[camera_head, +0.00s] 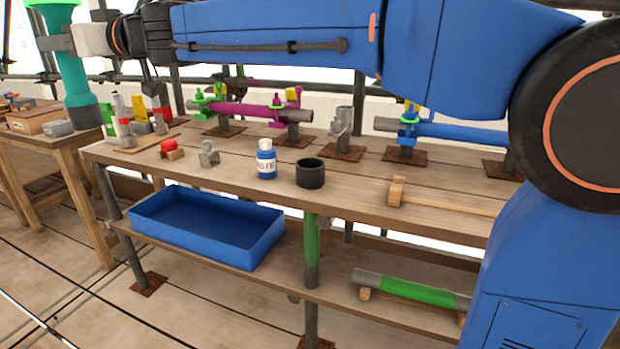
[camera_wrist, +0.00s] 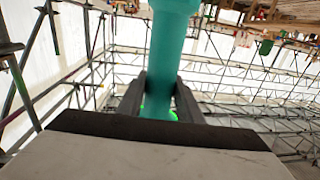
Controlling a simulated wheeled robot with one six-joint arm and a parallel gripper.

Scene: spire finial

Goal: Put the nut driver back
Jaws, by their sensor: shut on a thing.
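My gripper (camera_head: 62,42) is shut on a large teal tool (camera_head: 76,92), which looks like the nut driver, at the upper left of the head view. In the wrist view the teal shaft (camera_wrist: 172,45) stands between my two dark fingers (camera_wrist: 160,95). A wooden board (camera_head: 130,146) with several upright tools is on the left end of the bench, to the right of the held tool in the picture. Whether it has an empty place cannot be told.
The wooden bench (camera_head: 360,200) holds a red-topped block (camera_head: 170,149), a grey fitting (camera_head: 208,154), a blue bottle (camera_head: 266,158), a black cup (camera_head: 310,173) and a mallet (camera_head: 398,192). Clamped pipes (camera_head: 240,110) line its back. A blue tray (camera_head: 205,225) sits below.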

